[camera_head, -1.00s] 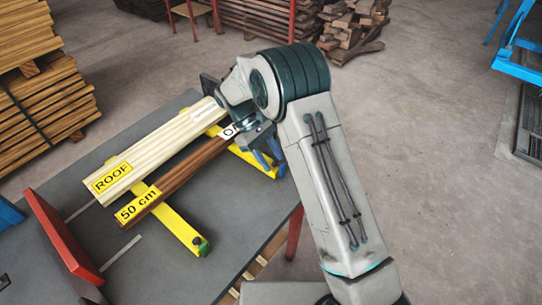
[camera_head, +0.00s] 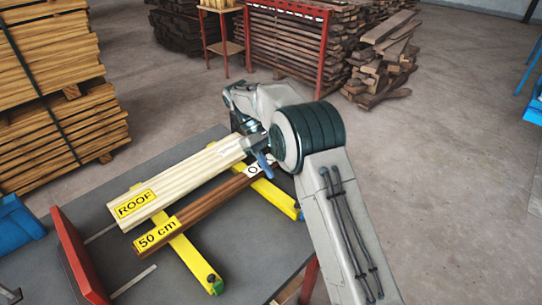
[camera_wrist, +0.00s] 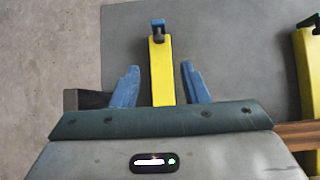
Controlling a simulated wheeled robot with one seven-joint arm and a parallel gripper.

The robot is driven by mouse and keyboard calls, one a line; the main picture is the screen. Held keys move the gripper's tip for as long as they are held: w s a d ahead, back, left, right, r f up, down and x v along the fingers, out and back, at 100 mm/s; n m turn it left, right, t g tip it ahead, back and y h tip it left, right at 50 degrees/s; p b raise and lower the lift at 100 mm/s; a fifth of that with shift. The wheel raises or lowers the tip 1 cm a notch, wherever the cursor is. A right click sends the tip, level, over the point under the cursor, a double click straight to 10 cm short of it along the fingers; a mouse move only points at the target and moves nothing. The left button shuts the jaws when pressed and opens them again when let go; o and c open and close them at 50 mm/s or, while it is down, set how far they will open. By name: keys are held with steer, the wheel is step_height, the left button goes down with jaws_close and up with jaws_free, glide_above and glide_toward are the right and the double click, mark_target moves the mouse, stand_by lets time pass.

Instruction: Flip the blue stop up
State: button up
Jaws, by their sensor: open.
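The blue stop (camera_wrist: 158,23) sits at the far end of a yellow bar (camera_wrist: 161,70) in the wrist view. I cannot tell how far it is tilted. In the head view my arm hides it; the yellow bar (camera_head: 277,198) shows there beside my arm. My gripper (camera_wrist: 160,84) is open and empty. Its two blue fingers lie on either side of the yellow bar in the wrist view, short of the stop and apart from it. In the head view, a blue finger of my gripper (camera_head: 264,163) shows over the boards.
A pale board labelled ROOF (camera_head: 180,178) and a brown board labelled 50 cm (camera_head: 200,211) lie across the yellow bars on a grey table (camera_head: 250,245). The nearer bar (camera_head: 190,255) has a green end piece (camera_head: 215,286). A red panel (camera_head: 78,255) stands at left.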

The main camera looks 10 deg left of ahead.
steer(key=shift+v, duration=1.25)
steer(key=s+d+r+m+t+y, duration=0.2)
steer(key=s+d+r, duration=0.25)
steer(key=d, duration=0.25)
steer(key=s+d+r+m+t+y, duration=0.1)
steer(key=s+d+r+m+y, duration=0.1)
steer(key=s+d+r, duration=0.4)
steer(key=s+d+f+m+t+y, duration=0.1)
steer(key=s+d+f+m+t, duration=0.1)
steer(key=s+d, duration=0.3)
steer(key=s+d+f+m+t+y, duration=0.1)
steer(key=s+d+m, duration=0.3)
steer(key=s, duration=0.6)
steer(key=shift+d+f+m+t, duration=0.3)
steer(key=shift+d+f+t, duration=0.15)
steer(key=shift+f+t, duration=0.45)
